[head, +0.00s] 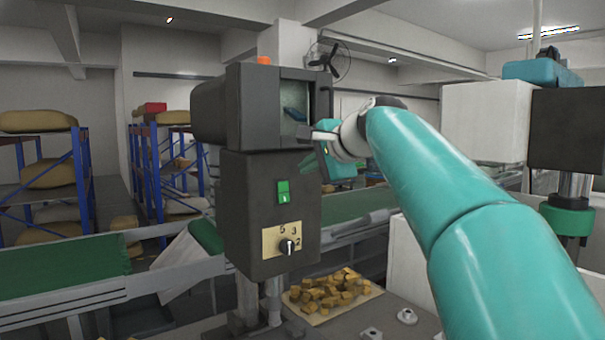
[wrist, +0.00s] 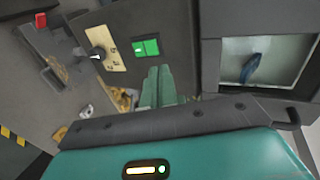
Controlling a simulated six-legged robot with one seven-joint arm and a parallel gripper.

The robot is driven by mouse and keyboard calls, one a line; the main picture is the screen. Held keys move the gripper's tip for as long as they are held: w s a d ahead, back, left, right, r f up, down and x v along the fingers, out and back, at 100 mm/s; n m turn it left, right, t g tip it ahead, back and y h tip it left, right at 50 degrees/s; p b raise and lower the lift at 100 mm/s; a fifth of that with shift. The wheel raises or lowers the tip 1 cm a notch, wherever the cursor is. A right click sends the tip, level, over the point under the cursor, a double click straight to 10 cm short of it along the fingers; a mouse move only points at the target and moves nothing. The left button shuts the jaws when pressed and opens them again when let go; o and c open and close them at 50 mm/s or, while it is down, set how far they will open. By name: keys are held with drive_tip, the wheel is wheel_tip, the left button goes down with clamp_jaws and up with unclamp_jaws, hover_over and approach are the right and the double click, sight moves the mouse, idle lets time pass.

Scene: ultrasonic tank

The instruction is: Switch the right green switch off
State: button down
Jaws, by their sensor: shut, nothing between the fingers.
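A green rocker switch (head: 283,191) is on the front of the dark control box (head: 245,225), above a knob on a tan plate. In the wrist view the switch (wrist: 146,48) shows as two bright green halves beside the knob. It is the only green switch I can make out; I cannot tell its on or off position.
A dark chamber (head: 225,108) with an open lit window sits on the box. A tray (head: 320,312) of yellowish chunks lies at the box's foot. Green conveyors (head: 60,268) run behind, with blue shelving at left.

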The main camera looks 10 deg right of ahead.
drive_tip(key=s+d+r, duration=0.1)
drive_tip(key=s+r, duration=0.3)
drive_tip(key=shift+s+d+r, duration=0.15)
drive_tip(key=shift+s+d, duration=0.2)
drive_tip(key=shift+d, duration=0.05)
